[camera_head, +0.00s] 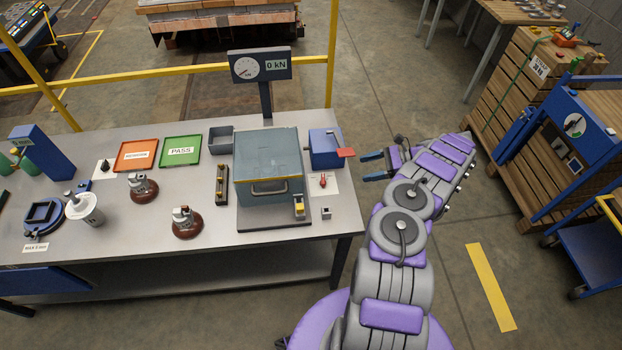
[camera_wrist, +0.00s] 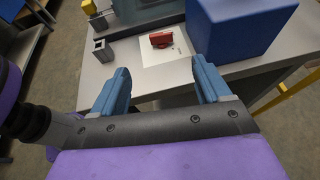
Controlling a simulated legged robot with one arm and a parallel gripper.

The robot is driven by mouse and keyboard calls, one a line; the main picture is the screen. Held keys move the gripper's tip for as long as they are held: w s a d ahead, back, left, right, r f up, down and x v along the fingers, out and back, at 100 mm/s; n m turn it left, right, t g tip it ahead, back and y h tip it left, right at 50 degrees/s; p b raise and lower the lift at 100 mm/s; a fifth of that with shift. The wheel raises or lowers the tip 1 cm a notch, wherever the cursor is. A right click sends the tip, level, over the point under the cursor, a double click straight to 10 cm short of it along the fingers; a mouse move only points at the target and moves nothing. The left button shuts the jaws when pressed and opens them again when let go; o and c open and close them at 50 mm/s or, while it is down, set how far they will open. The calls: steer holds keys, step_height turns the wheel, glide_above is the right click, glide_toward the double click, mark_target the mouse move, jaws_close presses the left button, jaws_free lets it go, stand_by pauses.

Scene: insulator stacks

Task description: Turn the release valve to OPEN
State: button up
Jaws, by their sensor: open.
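The release valve appears to be the small red handle (camera_head: 323,181) on a white card at the right end of the bench, and the red handle also shows in the wrist view (camera_wrist: 161,39). Its card lettering is too small to read. My gripper (camera_head: 374,166) is open and empty, just off the bench's right edge, to the right of the valve and apart from it. In the wrist view its two blue fingers (camera_wrist: 160,82) are spread wide, with the valve ahead between them and beyond the tips.
A blue box (camera_head: 325,147) with a red paddle stands behind the valve. A grey-blue lidded chamber (camera_head: 268,165) stands to its left, with a small grey block (camera_head: 326,213) in front. A gauge (camera_head: 259,67) reads 0 kN.

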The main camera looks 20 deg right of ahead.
mark_target(323, 178)
steer(key=b+x, duration=0.1)
steer(key=x, duration=1.3)
steer(key=shift+a, duration=0.35)
steer(key=shift+w+a+f+b, duration=0.15)
steer(key=shift+w+f+b, duration=0.15)
steer(key=shift+w+f, duration=0.35)
steer(key=shift+s+a+r, duration=0.1)
steer(key=shift+a, duration=0.9)
steer(key=shift+c, duration=0.3)
steer(key=shift+d, duration=0.7)
steer(key=c, duration=0.8)
steer(key=shift+a, duration=0.15)
steer(key=shift+c, duration=0.7)
steer(key=shift+a+r, duration=0.1)
steer(key=shift+a, duration=0.1)
